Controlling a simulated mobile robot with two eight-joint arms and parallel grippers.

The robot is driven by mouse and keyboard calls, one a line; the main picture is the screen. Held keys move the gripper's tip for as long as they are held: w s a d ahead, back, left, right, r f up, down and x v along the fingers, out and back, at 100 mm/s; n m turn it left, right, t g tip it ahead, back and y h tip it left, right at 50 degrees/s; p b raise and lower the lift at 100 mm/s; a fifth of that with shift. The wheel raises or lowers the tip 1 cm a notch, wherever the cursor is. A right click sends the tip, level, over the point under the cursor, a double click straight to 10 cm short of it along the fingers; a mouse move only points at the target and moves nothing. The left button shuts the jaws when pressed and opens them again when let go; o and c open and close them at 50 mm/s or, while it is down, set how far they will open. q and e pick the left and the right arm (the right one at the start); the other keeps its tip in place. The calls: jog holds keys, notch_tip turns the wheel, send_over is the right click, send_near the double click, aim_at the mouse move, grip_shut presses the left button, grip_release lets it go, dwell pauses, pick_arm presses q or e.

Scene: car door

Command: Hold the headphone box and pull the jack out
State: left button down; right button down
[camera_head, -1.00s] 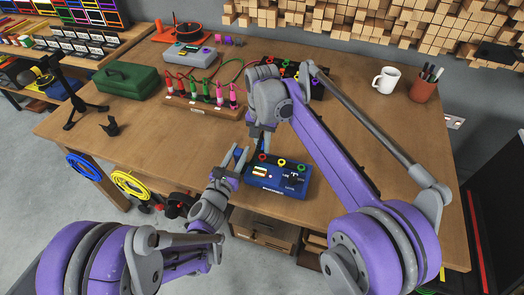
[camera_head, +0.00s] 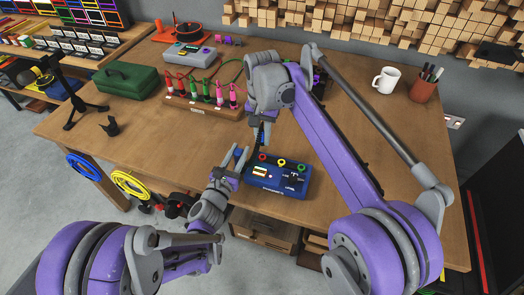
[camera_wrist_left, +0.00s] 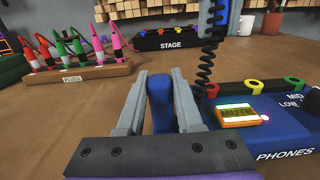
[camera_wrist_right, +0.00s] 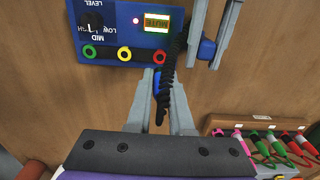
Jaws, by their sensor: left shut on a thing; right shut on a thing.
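The blue headphone box (camera_head: 272,183) lies at the table's front edge, and it also shows in the left wrist view (camera_wrist_left: 258,140) and the right wrist view (camera_wrist_right: 115,38). My left gripper (camera_head: 238,158) is shut on a blue upright part (camera_wrist_left: 160,105) at the box's left side. My right gripper (camera_head: 264,125) is above the box, shut on the blue jack (camera_wrist_right: 158,82). A black coiled cable (camera_wrist_left: 206,62) hangs from the jack down toward the box. The jack is raised well above the box top. The cable's lower end is hard to make out.
A wooden rack of coloured plugs (camera_head: 200,105) stands behind the box. A black stage box (camera_wrist_left: 180,37) is at the back. A white mug (camera_head: 385,80) and pen cup (camera_head: 424,90) stand back right. The table right of the box is partly covered by my arm.

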aim_at(262, 130)
pick_arm(q)
jog(key=shift+c, duration=2.4)
grip_release()
jog(key=v, duration=1.1)
jog(key=shift+s+a, duration=0.1)
jog(key=shift+s, duration=0.15)
jog(key=shift+s+a, duration=0.1)
jog(key=shift+s, duration=0.1)
pick_arm(e)
jog(key=shift+r, duration=0.15)
jog(key=shift+w+r+p, duration=0.15)
jog(key=shift+r+p, duration=3.35)
jog(key=shift+r, duration=0.45)
pick_arm(q)
jog(key=a+r, duration=0.4)
jog(key=r, duration=0.5)
